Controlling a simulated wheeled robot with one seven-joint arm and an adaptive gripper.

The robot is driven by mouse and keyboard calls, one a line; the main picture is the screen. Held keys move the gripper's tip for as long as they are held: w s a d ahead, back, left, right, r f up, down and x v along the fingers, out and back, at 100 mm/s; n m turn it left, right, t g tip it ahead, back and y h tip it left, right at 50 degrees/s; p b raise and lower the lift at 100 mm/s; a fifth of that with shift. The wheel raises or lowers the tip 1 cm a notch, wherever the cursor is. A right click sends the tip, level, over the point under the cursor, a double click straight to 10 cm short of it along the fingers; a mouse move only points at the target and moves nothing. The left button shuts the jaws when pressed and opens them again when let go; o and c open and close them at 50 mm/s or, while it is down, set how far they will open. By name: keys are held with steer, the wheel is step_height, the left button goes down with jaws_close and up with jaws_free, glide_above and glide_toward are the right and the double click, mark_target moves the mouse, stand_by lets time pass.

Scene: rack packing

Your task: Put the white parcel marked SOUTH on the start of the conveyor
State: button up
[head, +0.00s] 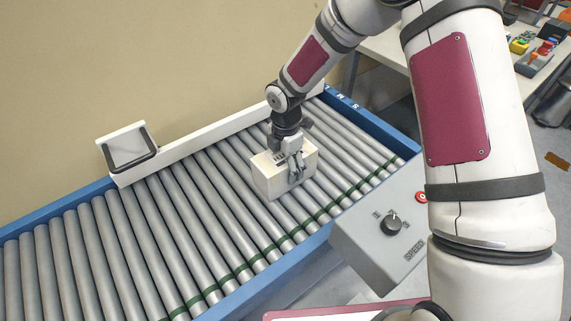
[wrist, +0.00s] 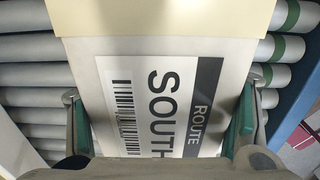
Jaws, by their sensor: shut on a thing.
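The white parcel (head: 268,180) is at the right part of the roller conveyor (head: 165,220) in the head view. In the wrist view its label on the parcel (wrist: 150,105) reads ROUTE and SOUTH beside a barcode. My gripper (head: 292,160) is over the parcel with its fingers against two opposite sides. The wrist view shows the gripper (wrist: 160,125) shut on the parcel. The parcel looks upright and on or just above the rollers; I cannot tell if it touches them.
A white guide rail with a bracket (head: 128,147) runs along the conveyor's far side. A grey control box with a SPEED knob (head: 392,224) and a red button (head: 421,197) is at the near side. Rollers to the left are clear. A table with colored items (head: 530,50) stands behind right.

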steer(key=o, duration=1.6)
